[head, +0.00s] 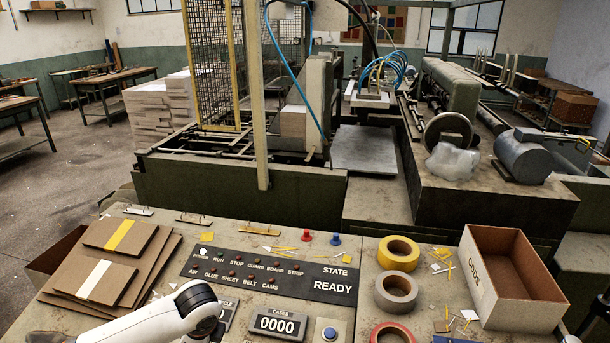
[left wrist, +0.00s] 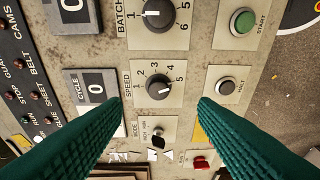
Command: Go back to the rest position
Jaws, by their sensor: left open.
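My left gripper (left wrist: 160,104) shows in the left wrist view as two green ribbed fingers spread wide, with nothing between them. They are over a control panel. The SPEED knob (left wrist: 160,86) and the MODE switch (left wrist: 158,136) appear in the gap. The HALT button (left wrist: 227,87) is just right of the right fingertip, and the green START button (left wrist: 243,21) is above it. The CYCLE counter (left wrist: 95,87) is left of the left fingertip and reads 0. In the head view my left arm (head: 160,320) enters at the bottom, its gripper out of sight. My right gripper is not in view.
The console holds stacked cardboard (head: 120,262) at left, a status panel (head: 270,275) reading READY, tape rolls (head: 398,253) and an open box labelled ODDS (head: 495,285) at right. A mesh guard (head: 215,60) and machinery stand behind. Open floor (head: 70,170) lies at left.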

